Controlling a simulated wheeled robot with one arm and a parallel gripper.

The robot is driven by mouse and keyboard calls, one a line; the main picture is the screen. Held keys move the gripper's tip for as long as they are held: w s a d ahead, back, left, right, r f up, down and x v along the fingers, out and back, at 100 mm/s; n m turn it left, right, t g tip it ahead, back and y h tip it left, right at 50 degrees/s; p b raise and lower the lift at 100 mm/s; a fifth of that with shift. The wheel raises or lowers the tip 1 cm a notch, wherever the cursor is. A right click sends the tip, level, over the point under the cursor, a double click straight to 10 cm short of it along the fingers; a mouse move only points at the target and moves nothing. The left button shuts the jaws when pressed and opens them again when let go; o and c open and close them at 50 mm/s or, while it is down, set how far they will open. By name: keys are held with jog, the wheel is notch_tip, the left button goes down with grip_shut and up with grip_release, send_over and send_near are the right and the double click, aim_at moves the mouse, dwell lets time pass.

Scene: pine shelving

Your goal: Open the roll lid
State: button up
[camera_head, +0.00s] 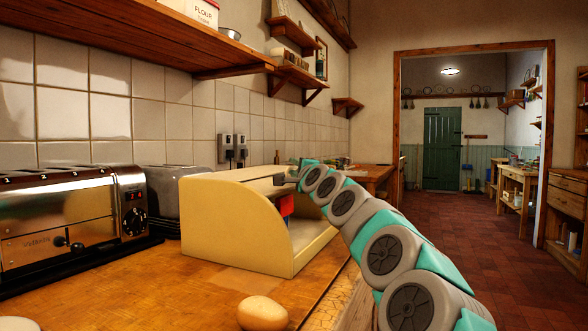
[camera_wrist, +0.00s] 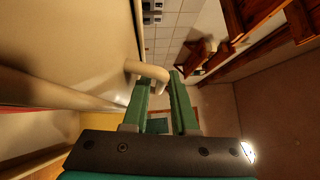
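The cream bread bin (camera_head: 235,225) stands on the wooden counter, its curved side facing me. Its front is at least partly open, and a pale inner floor and something red (camera_head: 287,204) show inside. The pale roll lid (camera_wrist: 85,50) fills the upper left of the wrist view. Its cream bent handle (camera_wrist: 147,70) reaches to my green fingertips. My gripper (camera_wrist: 161,82) is open, with a gap between the fingers, and the handle's bent end lies at that gap. In the head view my gripper (camera_head: 290,175) is at the bin's upper front, partly hidden by my arm.
A chrome toaster (camera_head: 70,225) stands left of the bin, with a grey appliance (camera_head: 170,190) behind. A potato-like item (camera_head: 262,312) lies near the counter's front edge. Wall shelves (camera_head: 150,40) hang above. The tiled floor (camera_head: 470,235) to the right is clear.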

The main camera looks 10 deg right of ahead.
jog(key=shift+s, duration=0.1)
jog(key=s+d+f, duration=0.1)
jog(key=s, duration=0.6)
jog(key=shift+s+b, duration=0.25)
jog(key=shift+b, duration=0.2)
